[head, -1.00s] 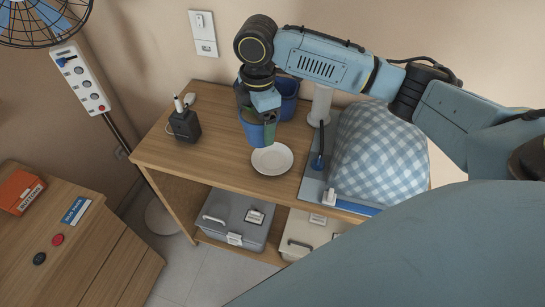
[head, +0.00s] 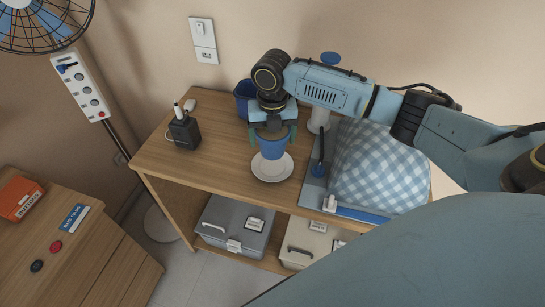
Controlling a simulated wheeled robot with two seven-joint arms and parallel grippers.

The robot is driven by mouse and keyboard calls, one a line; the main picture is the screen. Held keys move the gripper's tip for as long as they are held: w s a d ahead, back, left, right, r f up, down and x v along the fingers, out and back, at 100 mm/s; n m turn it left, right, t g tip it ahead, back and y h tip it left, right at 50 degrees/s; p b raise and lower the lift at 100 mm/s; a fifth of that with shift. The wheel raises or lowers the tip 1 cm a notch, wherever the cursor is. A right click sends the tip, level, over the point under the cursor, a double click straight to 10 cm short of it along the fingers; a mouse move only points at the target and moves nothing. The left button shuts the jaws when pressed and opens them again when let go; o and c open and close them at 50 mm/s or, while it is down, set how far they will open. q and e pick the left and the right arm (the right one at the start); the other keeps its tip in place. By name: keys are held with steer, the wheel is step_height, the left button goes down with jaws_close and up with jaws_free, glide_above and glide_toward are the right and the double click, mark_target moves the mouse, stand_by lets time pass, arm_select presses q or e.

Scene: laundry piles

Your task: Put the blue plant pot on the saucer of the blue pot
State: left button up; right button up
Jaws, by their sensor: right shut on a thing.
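The blue plant pot (head: 272,148) is held upright by my right gripper (head: 272,134), whose fingers are shut on it at its two sides. The white saucer (head: 284,170) lies on the wooden table (head: 215,157). The pot is over the back part of the saucer and hides some of it. I cannot tell whether the pot's base touches the saucer. My left gripper is not in view.
A second blue container (head: 243,92) stands behind my right gripper. A checked blue cloth pile (head: 378,165) is to the right. A black charger-like box (head: 184,132) is at the left. The table's left front is clear.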

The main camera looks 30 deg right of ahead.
mark_target(273, 153)
step_height(273, 153, down, 7)
steer(key=shift+r+b, duration=0.2)
steer(key=shift+b, duration=0.15)
steer(key=o, duration=1.3)
steer(key=shift+c, duration=0.2)
step_height(273, 153, up, 12)
steer(key=shift+r+p, duration=0.1)
steer(key=shift+p, duration=0.7)
